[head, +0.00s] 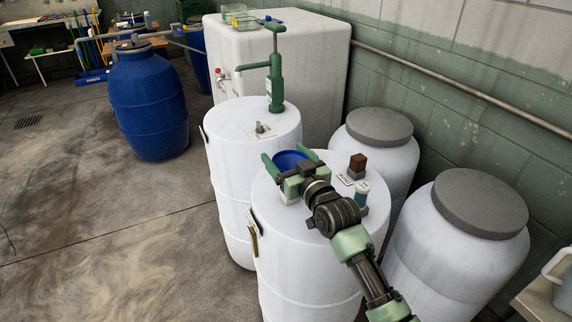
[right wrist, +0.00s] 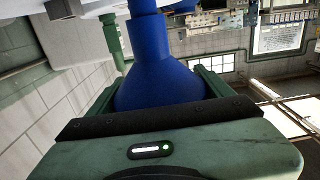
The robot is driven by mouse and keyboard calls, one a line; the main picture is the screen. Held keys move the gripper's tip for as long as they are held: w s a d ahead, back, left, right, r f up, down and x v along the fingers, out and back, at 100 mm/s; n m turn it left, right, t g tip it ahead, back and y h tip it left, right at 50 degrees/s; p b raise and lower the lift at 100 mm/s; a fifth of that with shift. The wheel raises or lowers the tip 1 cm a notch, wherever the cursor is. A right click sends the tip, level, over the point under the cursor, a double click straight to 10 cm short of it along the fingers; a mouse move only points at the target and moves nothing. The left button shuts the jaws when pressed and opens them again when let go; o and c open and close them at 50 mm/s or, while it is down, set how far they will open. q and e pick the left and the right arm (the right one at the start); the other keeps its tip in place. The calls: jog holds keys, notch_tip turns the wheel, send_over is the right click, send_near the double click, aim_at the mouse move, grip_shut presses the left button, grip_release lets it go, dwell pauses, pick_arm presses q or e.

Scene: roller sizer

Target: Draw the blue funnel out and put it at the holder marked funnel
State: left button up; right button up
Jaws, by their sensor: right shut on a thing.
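My right gripper (head: 288,170) is shut on the blue funnel (head: 289,159), over the top of the front white drum (head: 300,235). The funnel's open mouth faces up between the green fingers. In the right wrist view the funnel (right wrist: 163,75) sits between both fingers, its narrow spout running to the top of the picture. I cannot tell whether the spout's end is inside something. A small white label (head: 346,180) lies on the drum top, its lettering too small to read. I cannot make out the funnel holder for sure. My left gripper is not in view.
A green hand pump (head: 275,75) rises from the drum behind. Grey-lidded drums (head: 480,204) crowd the right.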

notch_tip(320, 180, up, 17)
jog(key=shift+d+r, duration=0.1)
dwell(0.4)
